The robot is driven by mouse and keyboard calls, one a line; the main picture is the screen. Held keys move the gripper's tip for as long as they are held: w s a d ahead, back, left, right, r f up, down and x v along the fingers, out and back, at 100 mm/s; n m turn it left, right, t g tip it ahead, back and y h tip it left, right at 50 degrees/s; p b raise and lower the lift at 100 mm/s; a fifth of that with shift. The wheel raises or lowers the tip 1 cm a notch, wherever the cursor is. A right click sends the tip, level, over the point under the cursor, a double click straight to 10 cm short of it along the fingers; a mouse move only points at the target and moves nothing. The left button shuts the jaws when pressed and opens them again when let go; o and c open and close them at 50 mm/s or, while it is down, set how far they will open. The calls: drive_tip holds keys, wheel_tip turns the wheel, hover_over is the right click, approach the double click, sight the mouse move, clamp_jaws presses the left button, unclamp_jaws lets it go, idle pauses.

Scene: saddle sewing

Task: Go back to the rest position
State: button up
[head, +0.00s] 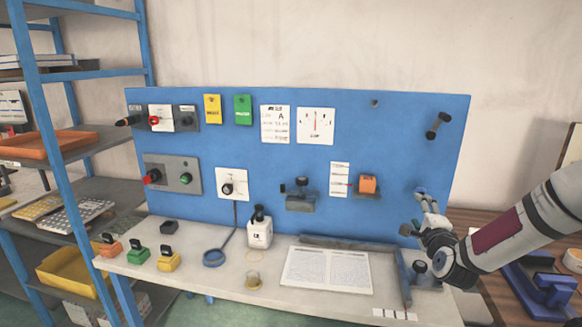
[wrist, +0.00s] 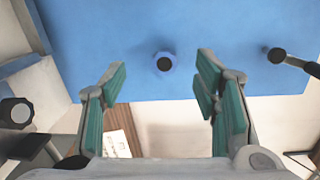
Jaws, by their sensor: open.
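My gripper (head: 426,208) is at the right side of the blue panel in the head view, with my arm reaching in from the right. In the wrist view my gripper (wrist: 160,78) is open, its green-padded fingers wide apart with nothing between them. A round blue knob with a dark centre (wrist: 163,62) on the panel shows beyond the gap between the fingertips. No contact with it shows in the wrist view.
The blue panel (head: 350,205) carries switches, dials and labels. A dark handle (head: 438,125) sticks out at its upper right. Blue shelving (head: 45,130) stands left.

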drive_tip(key=s+a+r+n+g+y, duration=0.1)
drive_tip(key=s+a+r+n+g, duration=0.2)
drive_tip(key=s+a+r+n, duration=0.25)
drive_tip(key=s+a+r+n+g+y, duration=0.2)
drive_tip(key=s+a+n+g, duration=0.15)
drive_tip(key=a+n, duration=0.4)
drive_tip(key=s+a+r+n+g, duration=0.1)
drive_tip(key=s+a+n, duration=0.1)
drive_tip(key=s, duration=0.8)
drive_tip(key=s+a+r+n+g, duration=0.2)
drive_tip(key=s+a+n, duration=0.1)
drive_tip(key=s, duration=0.7)
drive_tip(key=s+a+r+n+g, duration=0.2)
drive_tip(key=s+a+n, duration=0.1)
drive_tip(key=s, duration=0.8)
drive_tip(key=shift+a+n+y, duration=0.15)
drive_tip(key=shift+n+y, duration=0.25)
